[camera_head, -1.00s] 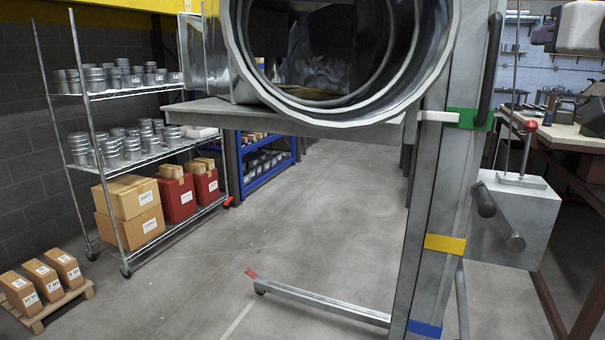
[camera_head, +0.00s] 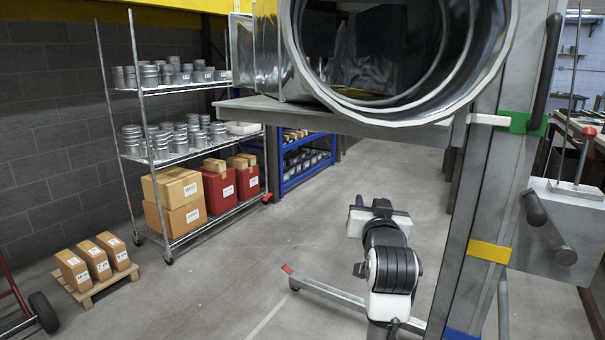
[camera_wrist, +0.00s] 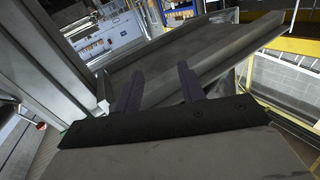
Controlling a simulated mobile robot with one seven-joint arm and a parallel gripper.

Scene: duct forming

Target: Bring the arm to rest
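My arm (camera_head: 388,268) stands in the lower middle of the head view, white and black, in front of the grey metal stand.
A large round metal duct (camera_head: 400,112) sits above a grey table (camera_head: 250,105). The stand's upright (camera_head: 480,200) rises right of my arm, its low leg (camera_head: 330,291) near it. A wire shelf (camera_head: 190,155), a pallet with boxes (camera_head: 88,290) and a red cart (camera_head: 18,310) are left. Floor between is clear.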

